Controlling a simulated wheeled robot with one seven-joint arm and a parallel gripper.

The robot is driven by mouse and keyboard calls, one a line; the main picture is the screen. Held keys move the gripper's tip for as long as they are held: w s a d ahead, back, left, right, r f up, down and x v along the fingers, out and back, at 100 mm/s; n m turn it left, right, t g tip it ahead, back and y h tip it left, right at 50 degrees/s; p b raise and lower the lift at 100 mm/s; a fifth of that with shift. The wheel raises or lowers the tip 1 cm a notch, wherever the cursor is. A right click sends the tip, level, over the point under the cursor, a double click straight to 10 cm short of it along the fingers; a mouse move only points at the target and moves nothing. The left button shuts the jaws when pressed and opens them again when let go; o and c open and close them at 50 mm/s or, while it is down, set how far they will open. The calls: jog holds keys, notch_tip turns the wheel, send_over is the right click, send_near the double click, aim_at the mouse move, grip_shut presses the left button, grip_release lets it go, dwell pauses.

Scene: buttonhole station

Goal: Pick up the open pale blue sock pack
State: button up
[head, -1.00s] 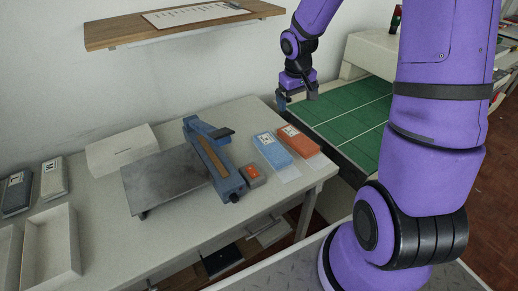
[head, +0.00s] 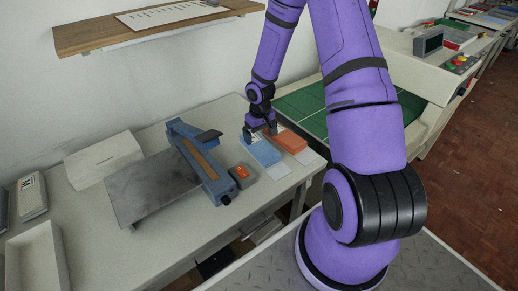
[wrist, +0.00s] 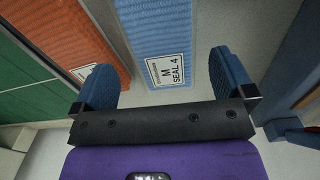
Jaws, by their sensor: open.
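The pale blue sock pack (head: 264,153) lies flat on the table, with a pale, clear-looking flap (head: 277,172) at its near end. In the wrist view the blue pack (wrist: 158,28) runs up between my fingers and carries a white label reading "M SEAL 4". My gripper (head: 260,131) is open just over the far, labelled end of the pack. In the wrist view its two blue fingers (wrist: 165,82) stand wide apart, one on each side of the pack's line, with nothing held. I cannot tell the exact height of the fingertips above the table.
An orange pack (head: 291,141) lies close beside the blue one, on the right. A blue sealer (head: 207,172) with a metal plate (head: 150,187) and a red-buttoned box (head: 243,175) stand to the left. A green mat (head: 303,108) lies behind. A shelf (head: 150,27) hangs above.

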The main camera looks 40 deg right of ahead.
aim_at(260, 145)
jog(key=shift+f, duration=2.95)
jog(key=c, duration=0.7)
jog(key=shift+r, duration=0.1)
jog(key=shift+w+r, duration=0.1)
jog(key=shift+r, duration=0.65)
notch_tip(260, 145, up, 2)
jog(key=shift+r, duration=0.1)
jog(key=s+a, duration=0.1)
jog(key=s, duration=0.4)
jog(key=s+a, duration=0.1)
jog(key=s, duration=0.4)
jog(key=s+a+r, duration=0.1)
jog(key=s, duration=0.5)
jog(key=shift+r, duration=0.1)
